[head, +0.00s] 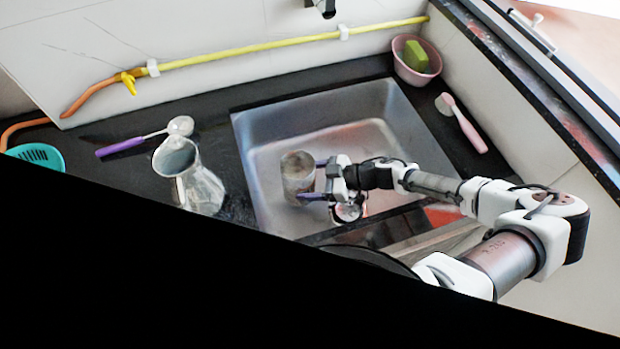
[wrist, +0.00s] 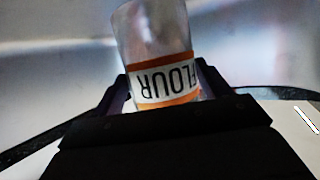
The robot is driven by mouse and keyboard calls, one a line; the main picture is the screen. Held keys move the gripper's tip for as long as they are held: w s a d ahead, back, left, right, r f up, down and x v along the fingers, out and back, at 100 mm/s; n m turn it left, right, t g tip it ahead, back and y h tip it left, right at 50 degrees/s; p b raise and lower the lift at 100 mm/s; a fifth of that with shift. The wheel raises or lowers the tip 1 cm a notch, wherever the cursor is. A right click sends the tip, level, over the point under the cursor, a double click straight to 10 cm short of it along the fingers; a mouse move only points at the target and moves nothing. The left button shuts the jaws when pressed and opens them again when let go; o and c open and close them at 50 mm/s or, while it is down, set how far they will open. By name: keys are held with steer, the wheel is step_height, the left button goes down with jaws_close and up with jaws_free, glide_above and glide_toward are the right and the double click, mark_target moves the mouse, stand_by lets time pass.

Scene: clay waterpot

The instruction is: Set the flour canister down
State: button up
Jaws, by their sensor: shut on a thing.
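The flour canister (head: 296,175) is a small greyish cylinder over the steel sink (head: 262,170) in the head view. In the wrist view the canister (wrist: 155,40) looks clear, with a white label between orange bands that reads FLOUR upside down. It leans a little in that picture. My gripper (head: 318,180) reaches in from the right and is shut on the canister, one finger on each side. The fingers also show in the wrist view (wrist: 163,88). I cannot tell whether the canister's base touches the sink floor.
A pink bowl with a green sponge (head: 416,60) and a pink brush (head: 462,122) are at the right. The sink's back part is clear.

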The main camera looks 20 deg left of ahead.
steer(key=shift+f+b, duration=0.3)
steer(key=shift+f, duration=0.15)
steer(key=shift+f, duration=0.1)
steer(key=o, duration=1.4)
steer(key=shift+o, duration=0.2)
steer(key=shift+r+p, duration=0.3)
steer(key=shift+r, duration=0.2)
steer(key=b+v, duration=0.3)
steer(key=v, duration=0.9)
steer(key=shift+b, duration=0.3)
